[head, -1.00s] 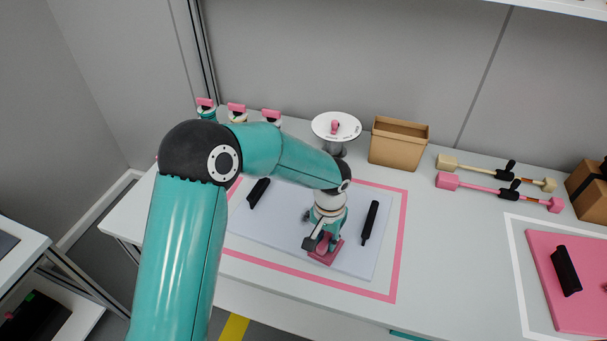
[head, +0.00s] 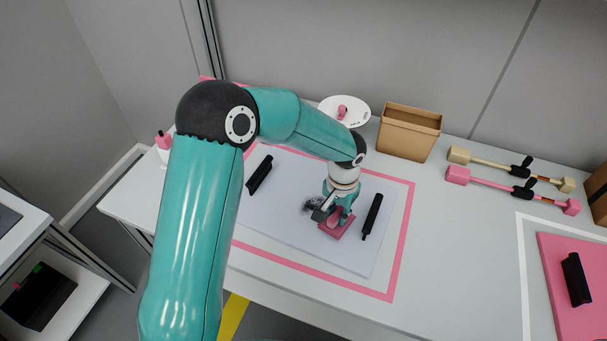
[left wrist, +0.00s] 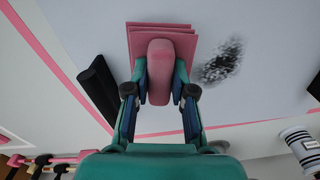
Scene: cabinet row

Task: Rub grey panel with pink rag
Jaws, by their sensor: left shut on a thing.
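The grey panel (head: 283,202) is a pale board lying inside a pink outline, with a black handle at its left and one at its right (head: 372,217). A dark speckled smudge (head: 314,204) is on the panel; it also shows in the left wrist view (left wrist: 222,62). My left gripper (head: 338,213) is shut on the pink rag's rounded grip (left wrist: 160,75). The layered pink rag (head: 336,229) is right of the smudge, beside the right handle. It is at or just above the panel; contact cannot be told. My right gripper is not in view.
A tan open bin (head: 408,133) and a white round stand (head: 345,110) are at the back. Pink (head: 512,188) and cream (head: 510,169) bar tools lie to the right. A pink panel (head: 560,290) with a black handle is at the far right.

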